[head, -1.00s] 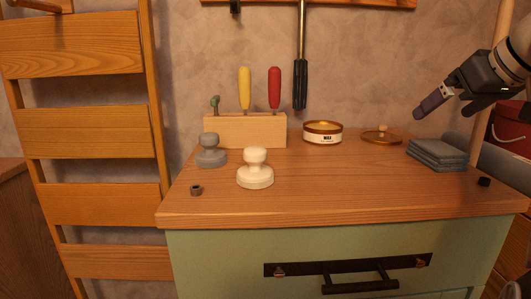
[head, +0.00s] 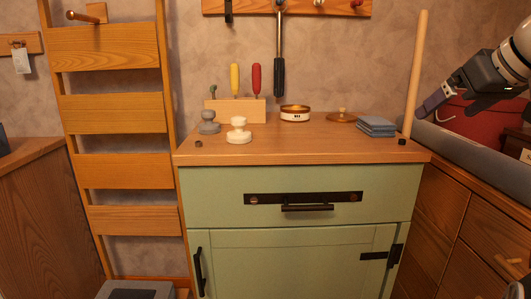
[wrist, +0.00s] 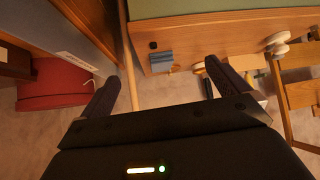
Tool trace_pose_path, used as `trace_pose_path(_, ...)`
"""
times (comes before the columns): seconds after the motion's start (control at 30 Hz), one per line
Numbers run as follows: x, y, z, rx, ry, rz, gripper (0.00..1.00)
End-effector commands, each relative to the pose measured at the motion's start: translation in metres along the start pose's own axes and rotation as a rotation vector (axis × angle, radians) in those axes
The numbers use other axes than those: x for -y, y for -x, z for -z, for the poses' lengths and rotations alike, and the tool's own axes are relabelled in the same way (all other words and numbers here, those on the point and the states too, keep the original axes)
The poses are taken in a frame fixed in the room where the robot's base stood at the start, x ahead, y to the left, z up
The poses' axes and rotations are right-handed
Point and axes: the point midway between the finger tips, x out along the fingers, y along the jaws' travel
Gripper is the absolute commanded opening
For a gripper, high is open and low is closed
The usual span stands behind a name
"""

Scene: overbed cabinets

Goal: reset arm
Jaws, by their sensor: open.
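My gripper (head: 446,104) is at the right of the head view, raised beside the upright wooden pole and to the right of the green cabinet (head: 310,197). In the wrist view its two dark fingers (wrist: 158,88) are spread wide with nothing between them but the pole and part of the cabinet top beyond. The gripper is open and empty, and touches nothing that I can see.
On the wooden top stand a white knobbed piece (head: 239,133), a grey one (head: 208,124), a tool block (head: 236,109), a wax tin (head: 295,113), its lid (head: 342,116) and folded blue cloths (head: 376,125). A wooden pole (head: 416,72) rises beside my gripper. A slatted rack (head: 112,115) stands left.

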Motion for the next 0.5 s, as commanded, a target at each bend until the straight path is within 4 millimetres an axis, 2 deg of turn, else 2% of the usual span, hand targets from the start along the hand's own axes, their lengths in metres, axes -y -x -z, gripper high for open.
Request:
trace_pose_path(0.33,0.026,-0.012,-0.013,0.038,-0.063,0.002,1.0)
trace_pose_path(0.5,0.048,-0.022,-0.028,0.071,-0.108,0.002,1.0)
